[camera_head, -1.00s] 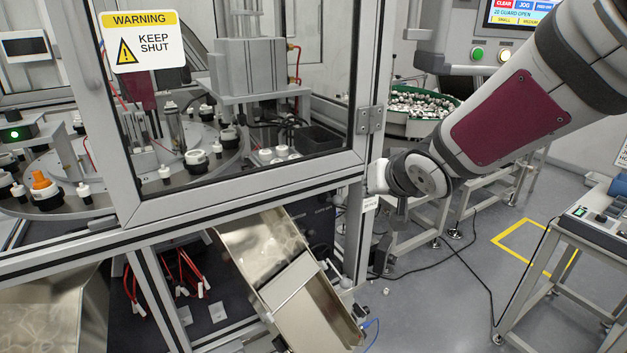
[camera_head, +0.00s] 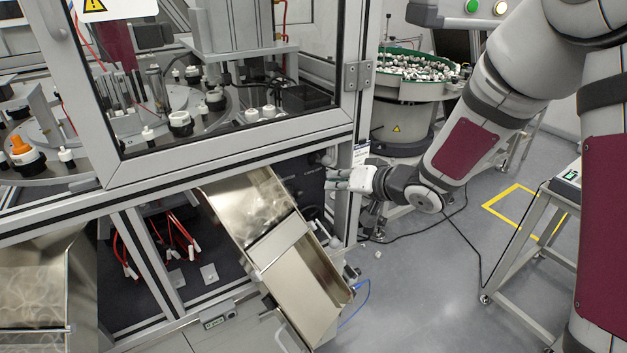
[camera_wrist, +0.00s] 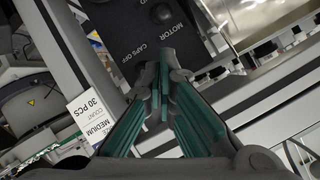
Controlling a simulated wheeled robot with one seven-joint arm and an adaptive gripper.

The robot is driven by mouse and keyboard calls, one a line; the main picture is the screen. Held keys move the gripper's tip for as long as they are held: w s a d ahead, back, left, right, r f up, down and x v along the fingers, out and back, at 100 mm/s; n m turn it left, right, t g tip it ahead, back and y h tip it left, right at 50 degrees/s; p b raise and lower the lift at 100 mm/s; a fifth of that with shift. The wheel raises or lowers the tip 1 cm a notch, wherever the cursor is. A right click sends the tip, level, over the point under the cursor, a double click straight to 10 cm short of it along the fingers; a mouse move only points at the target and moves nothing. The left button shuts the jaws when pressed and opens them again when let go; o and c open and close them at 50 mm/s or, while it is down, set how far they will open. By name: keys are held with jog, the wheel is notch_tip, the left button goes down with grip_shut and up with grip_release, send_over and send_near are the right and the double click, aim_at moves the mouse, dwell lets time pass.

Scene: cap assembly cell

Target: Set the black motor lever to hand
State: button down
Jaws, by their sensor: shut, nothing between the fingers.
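A black control panel (camera_wrist: 125,35) fills the top middle of the wrist view, printed MOTOR and CAPS OFF. A round black knob (camera_wrist: 162,12) sits on it above the word MOTOR. Whether this is the motor lever, and how it is set, I cannot tell. My gripper (camera_wrist: 160,72) is shut and empty, its green fingers pointing at the panel's lower edge, below the lettering. In the head view my gripper (camera_head: 328,180) is at the machine's right post, beside the dark panel (camera_head: 303,180); the lever is too small to make out there.
A tilted metal chute (camera_head: 262,235) stands left of my gripper, below the machine frame. A white tag (camera_wrist: 91,114) reading MEDIUM, 30 PCS hangs close to the fingers. The floor to the right (camera_head: 425,260) is mostly clear.

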aim_at(295, 193)
jog(key=x, duration=1)
jog(key=shift+d+f, duration=0.1)
jog(key=shift+f, duration=0.1)
